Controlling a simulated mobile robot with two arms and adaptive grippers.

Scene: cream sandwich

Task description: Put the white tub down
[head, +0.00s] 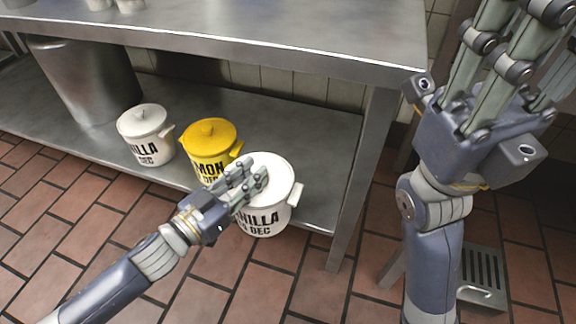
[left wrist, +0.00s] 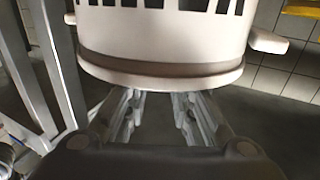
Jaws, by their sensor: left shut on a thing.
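A white tub (head: 258,222) with black "VANILLA" lettering shows at the middle of the head view, in front of the lower shelf's front edge. It looks upright. My left gripper (head: 255,180) is shut on it at the lid, from above. In the left wrist view the white tub (left wrist: 160,50) shows upside down, with its lid rim close to the fingers (left wrist: 158,110); the grip point itself is hidden. The tub's underside is hidden, and I see no clear contact with the shelf. My right gripper (head: 535,35) is raised at the right, open and empty.
The lower steel shelf (head: 325,150) holds a yellow tub (head: 215,170), another white tub (head: 146,152) and a large metal pot (head: 85,80). The shelf is bare right of the yellow tub, up to the table leg (head: 362,165). The metal tabletop (head: 300,35) overhangs it.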

